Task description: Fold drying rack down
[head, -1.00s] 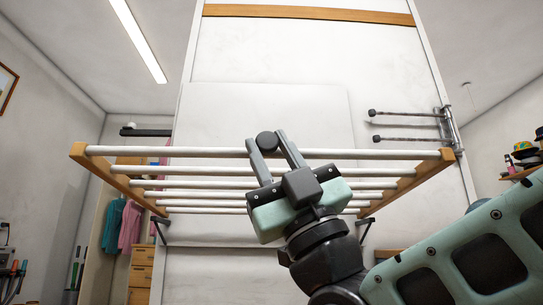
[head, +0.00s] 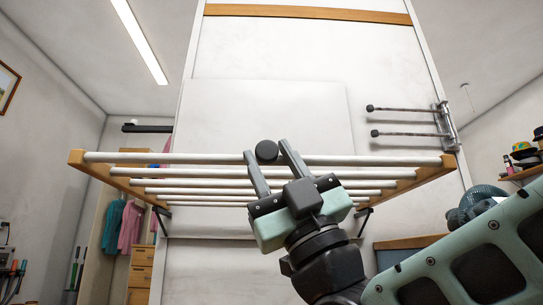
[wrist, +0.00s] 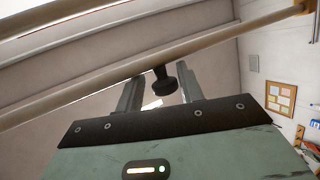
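The drying rack (head: 270,158) has a wooden frame and several white rods. It stands out from a white wall panel, roughly level, seen from below. A black round knob (head: 266,151) shows at the middle of its front rod. In the wrist view the knob (wrist: 165,84) hangs on a short stalk from that rod. My gripper (head: 265,147) is at the front rod from below, its two grey fingers spread on either side of the knob. In the wrist view (wrist: 160,78) gaps show between knob and fingers. Whether either finger touches the rod is unclear.
Metal arms with black ends (head: 408,108) stick out from the wall at the right. A fan (head: 480,200) stands beyond my arm on the right. Clothes (head: 112,225) hang at the left near wooden drawers (head: 141,275). The wall below the rack looks clear.

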